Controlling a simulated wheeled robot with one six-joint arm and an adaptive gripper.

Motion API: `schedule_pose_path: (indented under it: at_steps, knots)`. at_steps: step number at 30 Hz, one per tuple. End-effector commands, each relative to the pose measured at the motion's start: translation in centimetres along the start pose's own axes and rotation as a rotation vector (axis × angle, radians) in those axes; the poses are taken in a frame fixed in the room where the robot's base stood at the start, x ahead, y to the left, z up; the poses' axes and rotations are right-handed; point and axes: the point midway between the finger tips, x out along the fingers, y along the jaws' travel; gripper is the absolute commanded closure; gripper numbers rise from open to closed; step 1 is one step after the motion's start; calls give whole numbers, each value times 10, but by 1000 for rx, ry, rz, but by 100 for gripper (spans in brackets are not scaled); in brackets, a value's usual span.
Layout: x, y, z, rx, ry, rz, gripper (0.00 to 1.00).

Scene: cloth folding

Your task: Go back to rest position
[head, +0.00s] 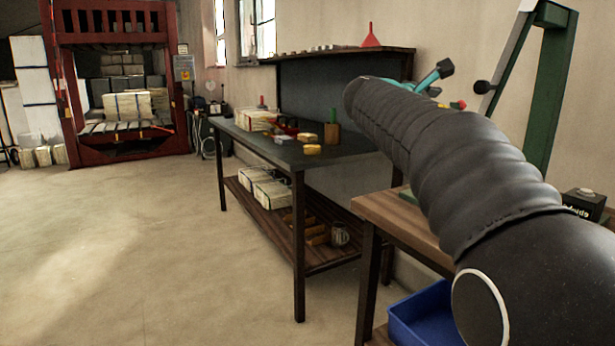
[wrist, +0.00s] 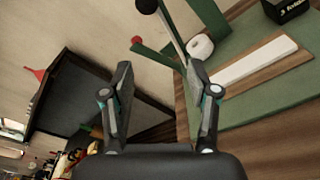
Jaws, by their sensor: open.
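My gripper (wrist: 158,100) shows in the wrist view with its two fingers spread apart and nothing between them. It is open and held in the air, with the wooden table and the green mat to the right of it in that view. In the head view my dark, sleeved arm reaches from the lower right up toward the middle. The gripper itself is mostly hidden behind the arm there. No cloth can be made out in either view.
A wooden table (head: 385,212) stands under my arm, with a blue bin (head: 422,318) below. A dark workbench (head: 262,143) with boxes and tools stands behind. A green lever frame (head: 556,85) rises at the right. A red press (head: 72,100) stands far left. The left floor is clear.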

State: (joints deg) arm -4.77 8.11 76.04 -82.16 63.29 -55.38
Motion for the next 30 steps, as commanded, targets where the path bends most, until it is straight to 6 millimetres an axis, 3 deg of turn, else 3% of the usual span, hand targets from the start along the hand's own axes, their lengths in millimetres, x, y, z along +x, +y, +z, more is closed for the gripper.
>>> schedule_pose_path:
  at_steps: [1, 6, 12, 21, 27, 30]
  knots:
    - [2, -16, -27, 55, 61, -38, 40]
    - [-15, -87, -93, 327, 258, -232, 40]
    - [-76, -193, -137, 705, 419, -575, 40]
    - [-193, -330, -155, 1169, 463, -1083, 40]
    - [-256, -396, -154, 1346, 465, -1299, 40]
    - [-276, -419, -149, 1389, 480, -1345, 40]
